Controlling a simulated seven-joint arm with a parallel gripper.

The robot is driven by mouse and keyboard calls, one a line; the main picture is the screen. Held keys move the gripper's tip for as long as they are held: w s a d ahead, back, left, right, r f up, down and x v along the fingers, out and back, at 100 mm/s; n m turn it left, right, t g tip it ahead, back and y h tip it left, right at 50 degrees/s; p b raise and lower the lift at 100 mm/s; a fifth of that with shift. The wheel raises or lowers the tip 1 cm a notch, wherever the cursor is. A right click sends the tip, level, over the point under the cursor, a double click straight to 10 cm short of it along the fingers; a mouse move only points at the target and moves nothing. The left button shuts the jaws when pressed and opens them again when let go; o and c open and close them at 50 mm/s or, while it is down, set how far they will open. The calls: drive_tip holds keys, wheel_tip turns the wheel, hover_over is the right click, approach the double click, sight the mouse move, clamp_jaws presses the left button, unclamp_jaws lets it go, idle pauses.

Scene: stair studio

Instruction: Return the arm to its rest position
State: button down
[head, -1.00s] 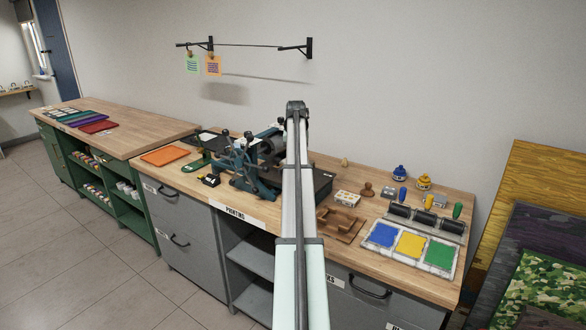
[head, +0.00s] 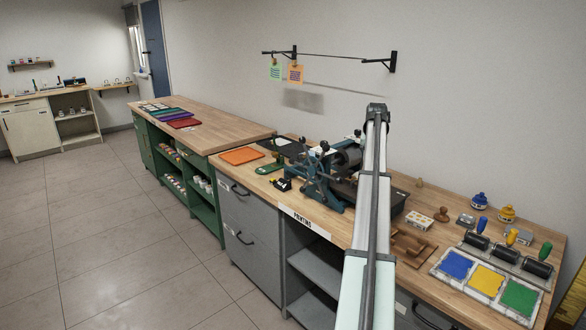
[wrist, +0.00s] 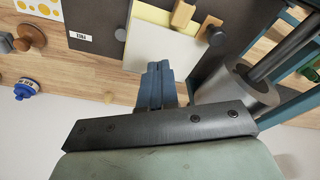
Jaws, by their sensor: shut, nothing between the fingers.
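My arm (head: 372,200) reaches from the bottom of the head view up over the printing bench (head: 265,188), its far joint standing in front of the wall. My gripper does not show in the head view. In the wrist view my gripper (wrist: 156,70) has its blue fingers together and empty. It is above the bench, beside a pale sheet (wrist: 155,47) on a dark flat bed. I cannot tell its exact height above them.
A press (head: 325,172) stands on the bench near the arm. Right of the arm are a tray of blue, yellow and green pads (head: 487,283), rollers and stamps. A rail (head: 330,56) with two cards juts from the wall. The floor (head: 90,225) at left is clear.

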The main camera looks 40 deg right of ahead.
drive_tip(key=s+a+f+n, duration=0.1)
drive_tip(key=a+f+n, duration=0.15)
drive_tip(key=a, duration=0.55)
drive_tip(key=s+a+f+n+g+y, duration=0.15)
drive_tip(key=a+f, duration=0.25)
drive_tip(key=a, duration=0.4)
drive_tip(key=s+a+f+n, duration=0.1)
drive_tip(key=a+f+n, duration=0.25)
drive_tip(key=a, duration=0.45)
drive_tip(key=w+a+f+n+g+y, duration=0.1)
drive_tip(key=a+f, duration=1.4)
drive_tip(key=f, duration=0.2)
drive_tip(key=a+f+n+g+y, duration=0.1)
drive_tip(key=a+f, duration=1.4)
drive_tip(key=f, duration=0.2)
drive_tip(key=s+a+f+g, duration=0.1)
drive_tip(key=s+a+f, duration=0.4)
drive_tip(key=a+f, duration=0.35)
drive_tip(key=s+a+f+n+g, duration=0.1)
drive_tip(key=s+a+f, duration=0.4)
drive_tip(key=s+a, duration=0.3)
drive_tip(key=s+a+f+n+g+h, duration=0.1)
drive_tip(key=s+a+f, duration=0.5)
drive_tip(key=s, duration=1.1)
drive_tip(key=a+g, duration=0.1)
drive_tip(key=a, duration=0.2)
drive_tip(key=shift+n+g+h, duration=0.25)
